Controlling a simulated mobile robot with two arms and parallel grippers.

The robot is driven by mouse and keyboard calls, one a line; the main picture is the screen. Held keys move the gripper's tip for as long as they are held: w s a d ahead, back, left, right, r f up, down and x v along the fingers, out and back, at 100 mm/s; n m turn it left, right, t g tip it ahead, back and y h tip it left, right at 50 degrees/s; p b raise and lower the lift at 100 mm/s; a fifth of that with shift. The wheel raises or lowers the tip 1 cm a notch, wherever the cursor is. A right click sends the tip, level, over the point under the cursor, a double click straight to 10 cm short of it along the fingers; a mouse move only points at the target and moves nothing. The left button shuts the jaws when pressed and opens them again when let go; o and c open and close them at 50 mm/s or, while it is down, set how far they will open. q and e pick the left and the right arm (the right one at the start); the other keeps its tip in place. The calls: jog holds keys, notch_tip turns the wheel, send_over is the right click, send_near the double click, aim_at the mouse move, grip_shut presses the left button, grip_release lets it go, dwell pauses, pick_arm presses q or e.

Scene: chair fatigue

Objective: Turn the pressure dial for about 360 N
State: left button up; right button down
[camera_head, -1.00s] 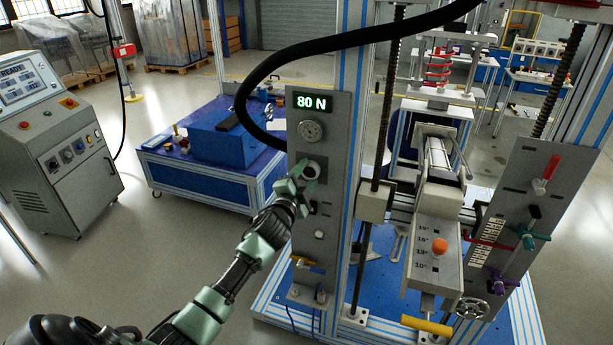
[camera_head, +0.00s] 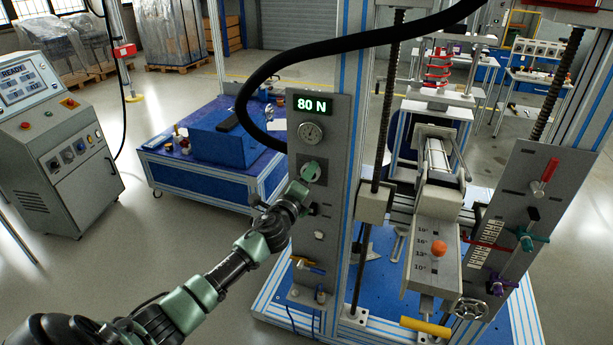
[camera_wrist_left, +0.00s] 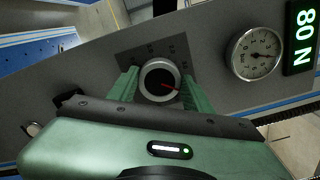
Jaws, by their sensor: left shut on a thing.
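The pressure dial (camera_wrist_left: 159,80) is a round dark knob with a silver rim and a red pointer line, set in the grey panel (camera_head: 340,130). In the wrist view the pointer points to the right and slightly down. My left gripper (camera_head: 311,171) is shut on the dial, with one green finger on each side of it in the wrist view (camera_wrist_left: 160,84). The green display (camera_head: 313,104) above reads 80 N. A round white gauge (camera_head: 311,132) sits between display and dial; it also shows in the wrist view (camera_wrist_left: 256,53). My right gripper is out of view.
A thick black hose (camera_head: 246,95) arcs in front of the panel's upper left. Below the dial are a small white button (camera_head: 319,236) and a yellow-and-blue valve handle (camera_head: 308,264). A test rig with an orange knob (camera_head: 438,247) stands to the right.

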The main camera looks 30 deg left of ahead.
pick_arm(q)
jog(key=shift+m, duration=1.1)
jog(key=o, duration=1.4)
jog(key=shift+b+v, duration=0.35)
jog(key=shift+v, duration=3.55)
